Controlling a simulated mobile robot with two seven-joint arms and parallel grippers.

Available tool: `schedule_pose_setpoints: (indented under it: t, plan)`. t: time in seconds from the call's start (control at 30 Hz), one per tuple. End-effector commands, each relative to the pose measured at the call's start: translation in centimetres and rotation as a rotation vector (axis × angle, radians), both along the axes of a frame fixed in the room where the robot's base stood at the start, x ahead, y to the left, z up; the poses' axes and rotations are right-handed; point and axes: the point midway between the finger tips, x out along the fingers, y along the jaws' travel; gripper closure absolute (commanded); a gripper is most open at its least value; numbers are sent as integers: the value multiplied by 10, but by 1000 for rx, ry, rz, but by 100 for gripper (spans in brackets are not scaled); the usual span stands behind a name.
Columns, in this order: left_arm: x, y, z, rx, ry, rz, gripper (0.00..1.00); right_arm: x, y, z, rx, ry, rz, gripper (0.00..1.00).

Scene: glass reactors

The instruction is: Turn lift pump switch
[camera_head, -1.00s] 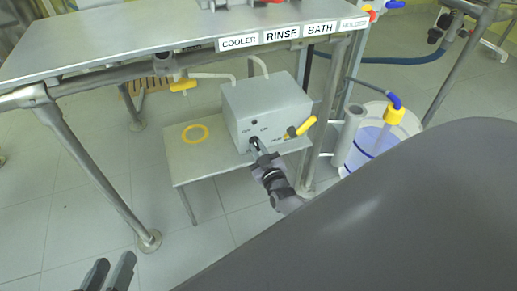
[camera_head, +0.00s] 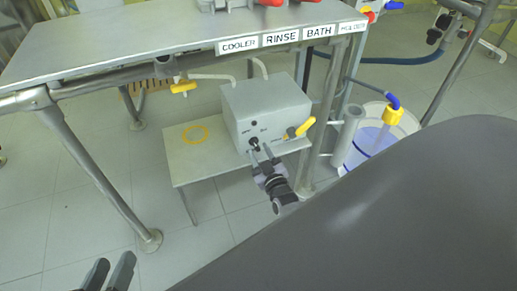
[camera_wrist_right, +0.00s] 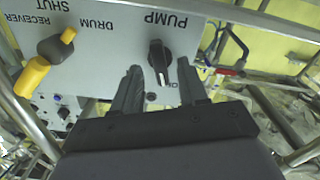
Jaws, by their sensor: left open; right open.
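The lift pump switch is a black knob (camera_wrist_right: 158,57) on a grey panel, with the word PUMP beside it, upside down in the right wrist view. Its white mark points down in that picture, near a small label partly hidden by a finger. In the head view the knob (camera_head: 254,144) is small, on the front of the grey box (camera_head: 268,107). My right gripper (camera_head: 262,155) is open right in front of the knob; in the wrist view its fingers lie on either side of the knob, with visible gaps. My left gripper (camera_head: 106,274) is open and empty at the bottom left.
A yellow-handled lever (camera_head: 300,129) sticks out beside the knob. The box stands on a low grey shelf (camera_head: 196,164) with a yellow ring, under the labelled bench (camera_head: 120,40). A bucket (camera_head: 367,147) of bluish liquid stands to the right. The floor left is clear.

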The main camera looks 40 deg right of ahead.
Motion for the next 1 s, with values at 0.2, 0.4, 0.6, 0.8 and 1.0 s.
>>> schedule_pose_setpoints:
  t: [0.2,0.4,0.6,0.8,1.0]
  plan:
    - [-2,11,-1,61,23,29,51,-34,9,3,3,4,0,57]
    - [-4,16,-1,95,20,38,51,-51,12,1,1,1,0,57]
    - [-4,16,-2,99,18,39,51,-53,13,0,1,1,0,57]
    - [-4,16,-2,99,19,40,51,-53,13,0,1,1,0,57]
    - [-4,16,-1,99,17,38,51,-52,13,0,1,1,0,57]
